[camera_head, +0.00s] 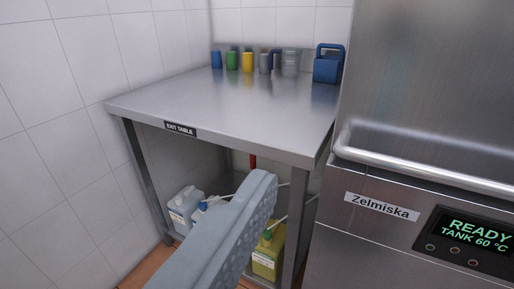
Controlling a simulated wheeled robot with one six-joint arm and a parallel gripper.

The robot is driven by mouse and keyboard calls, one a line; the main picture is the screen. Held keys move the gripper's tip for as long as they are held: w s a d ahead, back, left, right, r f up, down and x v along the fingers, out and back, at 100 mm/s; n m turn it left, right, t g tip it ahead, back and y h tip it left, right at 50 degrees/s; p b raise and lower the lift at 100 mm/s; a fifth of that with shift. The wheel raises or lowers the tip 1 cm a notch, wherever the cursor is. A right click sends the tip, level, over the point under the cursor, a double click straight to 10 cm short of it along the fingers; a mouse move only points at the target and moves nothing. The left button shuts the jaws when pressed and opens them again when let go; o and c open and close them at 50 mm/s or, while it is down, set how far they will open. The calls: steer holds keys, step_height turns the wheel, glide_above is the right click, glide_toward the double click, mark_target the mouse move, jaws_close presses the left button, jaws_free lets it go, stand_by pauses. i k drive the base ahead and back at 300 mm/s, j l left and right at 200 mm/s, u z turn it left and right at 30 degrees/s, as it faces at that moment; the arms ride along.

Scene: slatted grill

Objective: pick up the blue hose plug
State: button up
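My gripper (262,182) comes up from the bottom of the picture as a pale grey-blue, knobbly finger. Only one finger shape shows, so I cannot tell whether it is open or shut, and I see nothing held at its tip. A small blue piece (200,207), which looks like the blue hose plug, sits at the top of a white jug (184,204) under the table, with a pale hose running from it. It is just left of my gripper in the picture. My gripper hides part of the space beside it.
A steel table (215,110) labelled EXIT TABLE stands above the jugs; its front edge and legs frame the space below. Several cups (247,62) and a blue caddy (328,65) stand on top. A yellow jug (267,258) with a green cap is right of my gripper. A steel dishwasher (420,170) stands right.

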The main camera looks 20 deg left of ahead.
mark_target(202, 207)
steer(key=u, duration=1.25)
